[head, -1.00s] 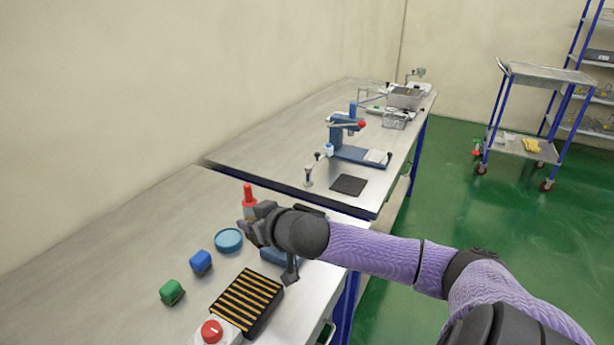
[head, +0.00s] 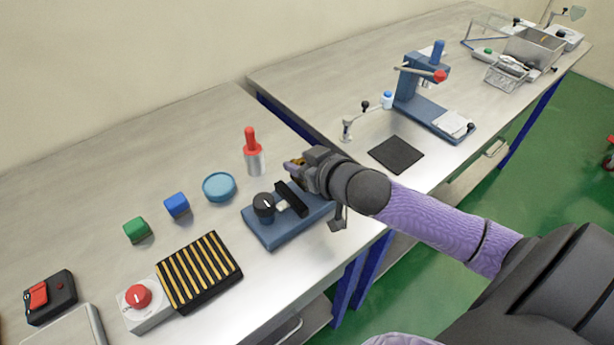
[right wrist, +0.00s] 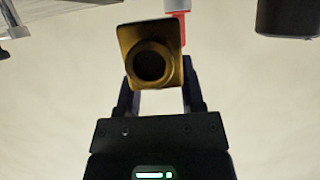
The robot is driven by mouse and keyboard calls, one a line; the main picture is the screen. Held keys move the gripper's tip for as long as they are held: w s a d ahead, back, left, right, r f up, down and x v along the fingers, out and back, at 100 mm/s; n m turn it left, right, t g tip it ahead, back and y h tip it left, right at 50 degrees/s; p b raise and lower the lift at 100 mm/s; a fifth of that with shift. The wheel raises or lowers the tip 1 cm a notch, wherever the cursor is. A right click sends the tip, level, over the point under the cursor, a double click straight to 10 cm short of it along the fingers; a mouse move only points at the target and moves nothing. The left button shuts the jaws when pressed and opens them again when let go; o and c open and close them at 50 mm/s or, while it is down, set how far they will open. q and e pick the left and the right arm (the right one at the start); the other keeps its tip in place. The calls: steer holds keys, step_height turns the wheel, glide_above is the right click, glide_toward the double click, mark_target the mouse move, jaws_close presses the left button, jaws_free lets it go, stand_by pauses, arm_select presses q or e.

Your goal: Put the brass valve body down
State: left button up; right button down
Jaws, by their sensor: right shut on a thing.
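The brass valve body (right wrist: 133,40) is held between the fingers of my right gripper (right wrist: 160,88). In the right wrist view it shows a square flange and a round dark opening. In the head view only a small brass bit (head: 298,161) shows at the fingertips of my right gripper (head: 296,166); the gripper hides the rest. The gripper is shut on it, over or beside the blue fixture (head: 282,230) with a black knob and black bar. From the head view I cannot tell its exact height. My left gripper is not in view.
A red-topped metal cylinder (head: 253,152) stands just left of the gripper. A round blue dish (head: 219,187), blue cube (head: 176,205), green cube (head: 137,230), striped black block (head: 201,270) and red-knobbed box (head: 139,298) stand nearby. The black mat (head: 396,154) lies bare on the far table.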

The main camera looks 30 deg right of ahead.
step_height(320, 180, down, 4)
steer(key=shift+d+f+b, duration=0.1)
steer(key=shift+f+b, duration=0.05)
steer(key=shift+b, duration=0.65)
steer(key=shift+c, duration=1)
jaws_free()
steer(key=shift+s+r, duration=0.15)
steer(key=shift+r, duration=0.05)
steer(key=p+v, duration=0.4)
steer(key=v, duration=0.7)
steer(key=shift+s, duration=0.35)
steer(key=shift+r, duration=0.1)
